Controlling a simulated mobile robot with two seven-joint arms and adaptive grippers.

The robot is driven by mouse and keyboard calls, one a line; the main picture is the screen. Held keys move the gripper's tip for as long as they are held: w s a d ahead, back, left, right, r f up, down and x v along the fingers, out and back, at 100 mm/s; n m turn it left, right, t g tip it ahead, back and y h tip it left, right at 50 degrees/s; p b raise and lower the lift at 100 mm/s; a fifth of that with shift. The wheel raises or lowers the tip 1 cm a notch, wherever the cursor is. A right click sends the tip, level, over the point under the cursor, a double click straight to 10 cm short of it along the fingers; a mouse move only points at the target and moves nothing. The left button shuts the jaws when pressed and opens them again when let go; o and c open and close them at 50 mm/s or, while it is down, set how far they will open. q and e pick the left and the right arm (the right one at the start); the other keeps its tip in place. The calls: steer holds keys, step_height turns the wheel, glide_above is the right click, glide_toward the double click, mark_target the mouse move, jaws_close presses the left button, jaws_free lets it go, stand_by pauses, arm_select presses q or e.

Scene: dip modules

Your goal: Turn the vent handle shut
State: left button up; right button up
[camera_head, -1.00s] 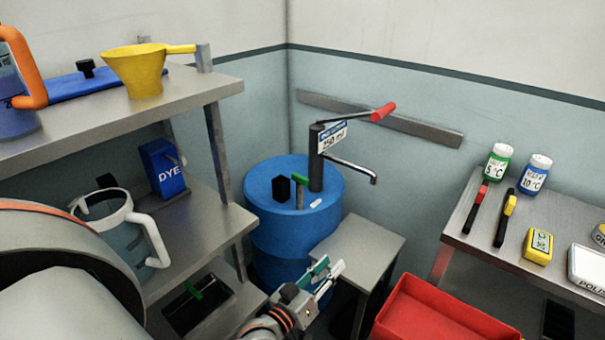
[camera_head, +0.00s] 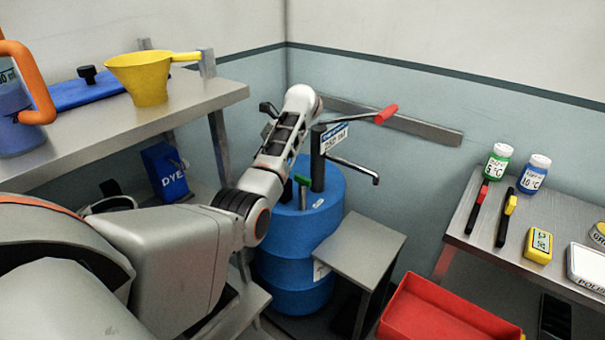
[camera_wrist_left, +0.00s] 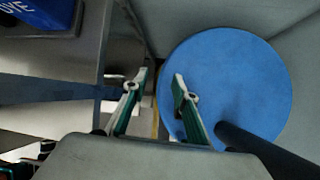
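My left arm reaches over the drum's left side and covers part of the lid. The green handle does not show there. My right gripper is not in view.
The pump has a red-gripped lever (camera_head: 385,114) and a spout (camera_head: 355,171) reaching right. A shelf with a yellow funnel (camera_head: 148,78) and a blue DYE box (camera_head: 165,172) is at left. A grey stand (camera_head: 357,252) and red bin (camera_head: 440,315) are in front.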

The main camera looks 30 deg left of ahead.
mark_target(303, 177)
arm_select(q)
steer(key=w+d+r+h, duration=0.1)
steer(key=d+h, duration=0.1)
steer(key=d, duration=0.2)
steer(key=w+d+r+n+h, duration=0.1)
steer(key=d+r+h, duration=0.1)
steer(key=d, duration=0.2)
steer(key=w+d+r+t+h, duration=0.1)
steer(key=d+r+h, duration=0.1)
steer(key=d, duration=0.1)
steer(key=shift+w+d+r+n, duration=0.2)
steer(key=shift+w+d+n, duration=0.1)
steer(key=shift+w+d, duration=0.1)
steer(key=shift+d+f+h, duration=0.15)
steer(key=shift+d+h, duration=0.1)
steer(key=shift+h, duration=0.05)
step_height(303, 177, down, 7)
steer(key=shift+a+f+b, duration=0.1)
steer(key=shift+b, duration=1.05)
jaws_close()
